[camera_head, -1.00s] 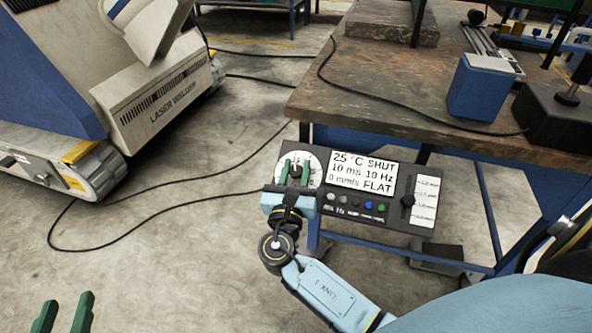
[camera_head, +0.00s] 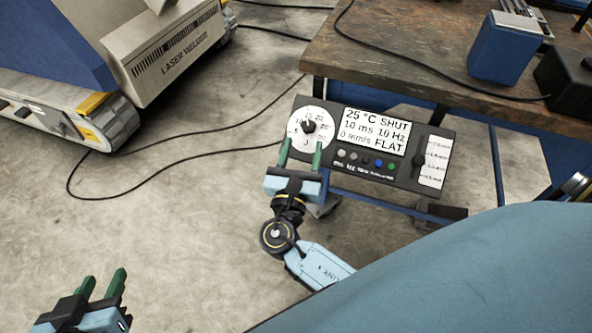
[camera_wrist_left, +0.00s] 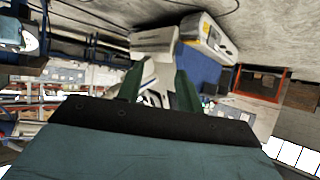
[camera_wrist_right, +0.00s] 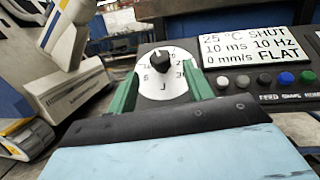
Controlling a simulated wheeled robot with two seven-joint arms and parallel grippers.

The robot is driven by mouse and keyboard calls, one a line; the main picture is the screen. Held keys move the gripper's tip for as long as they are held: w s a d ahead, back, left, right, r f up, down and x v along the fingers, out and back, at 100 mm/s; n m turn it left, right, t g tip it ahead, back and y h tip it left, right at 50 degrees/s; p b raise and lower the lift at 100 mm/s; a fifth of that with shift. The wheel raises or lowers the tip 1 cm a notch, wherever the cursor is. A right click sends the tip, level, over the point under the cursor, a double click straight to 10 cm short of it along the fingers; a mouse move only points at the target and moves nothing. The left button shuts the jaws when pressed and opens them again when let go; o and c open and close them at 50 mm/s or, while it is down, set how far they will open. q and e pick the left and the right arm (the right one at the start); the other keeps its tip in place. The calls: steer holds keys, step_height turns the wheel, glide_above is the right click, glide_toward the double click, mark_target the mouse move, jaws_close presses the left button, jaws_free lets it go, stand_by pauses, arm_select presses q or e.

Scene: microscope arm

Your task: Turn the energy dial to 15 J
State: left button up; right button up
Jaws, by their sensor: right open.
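The energy dial is a white round plate (camera_head: 299,139) marked with numbers and a J, with a black knob (camera_head: 309,127) at its middle, on the left end of a dark control panel. In the right wrist view the knob (camera_wrist_right: 161,61) shows between and beyond the fingers, with its light mark toward the top; the exact value is too small to read. My right gripper (camera_head: 301,152) is open and empty, its green fingertips just below the knob, over the dial's lower edge. My left gripper (camera_head: 102,284) is open and empty at lower left, far from the panel.
The panel's screen (camera_head: 374,130) reads 25 °C, SHUT, 10 ms, 10 Hz, 0 mm/s, FLAT. A workbench (camera_head: 410,50) stands behind. A laser welder (camera_head: 170,50) and a floor cable (camera_head: 165,137) are at left.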

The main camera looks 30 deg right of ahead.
arm_select(q)
steer(key=s+f+g, duration=0.1)
steer(key=s+a+f+g+y, duration=0.1)
steer(key=s+a+f+g+p, duration=0.1)
steer(key=shift+s+f, duration=0.35)
arm_select(e)
steer(key=v, duration=0.6)
steer(key=shift+s+a, duration=0.2)
steer(key=shift+a, duration=0.05)
